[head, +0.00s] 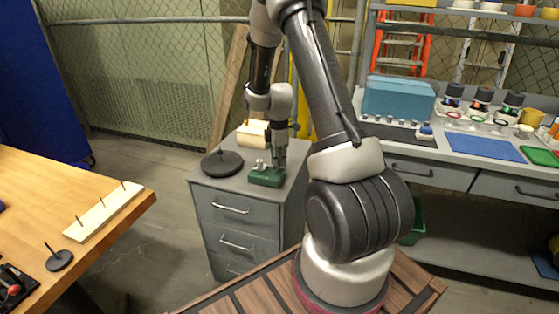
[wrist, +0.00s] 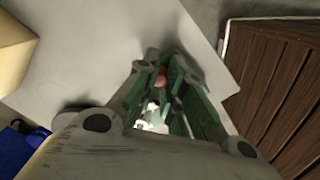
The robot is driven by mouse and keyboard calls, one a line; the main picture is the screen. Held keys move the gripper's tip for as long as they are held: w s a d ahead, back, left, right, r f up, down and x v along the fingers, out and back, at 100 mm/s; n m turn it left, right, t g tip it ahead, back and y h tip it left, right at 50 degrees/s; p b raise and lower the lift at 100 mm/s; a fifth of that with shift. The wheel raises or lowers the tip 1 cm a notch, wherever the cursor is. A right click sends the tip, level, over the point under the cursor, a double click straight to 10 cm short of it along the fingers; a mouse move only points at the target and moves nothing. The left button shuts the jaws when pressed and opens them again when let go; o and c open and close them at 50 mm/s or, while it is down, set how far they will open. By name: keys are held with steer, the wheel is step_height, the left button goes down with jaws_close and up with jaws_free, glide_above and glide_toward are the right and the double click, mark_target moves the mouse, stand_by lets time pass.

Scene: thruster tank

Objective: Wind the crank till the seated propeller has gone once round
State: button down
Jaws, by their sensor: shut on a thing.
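The small green stand (head: 266,178) with the crank is on top of the grey drawer cabinet. A small white propeller (head: 260,164) shows on the stand's left side. My gripper (head: 280,163) reaches down over the stand's right part and hides much of it. In the wrist view my gripper (wrist: 162,88) is shut on a small reddish knob (wrist: 160,78), which looks like the crank's handle. Green parts of the stand and a bright white piece (wrist: 155,123), perhaps the propeller, show close by. The crank's arm and its angle are mostly hidden.
On the cabinet (head: 237,210), a dark round disc with a post (head: 222,163) is left of the stand, and a cream block (head: 253,134) is behind it. A wooden table (head: 120,215) with a pegged strip (head: 104,211) is at left. A workbench (head: 460,175) is at right.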

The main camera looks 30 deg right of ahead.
steer(key=shift+w+r, duration=0.1)
steer(key=shift+w, duration=0.05)
stand_by(0.4)
steer(key=c, duration=1.7)
jaws_free()
step_height(320, 180, up, 12)
steer(key=shift+s, duration=0.3)
steer(key=shift+a, duration=0.1)
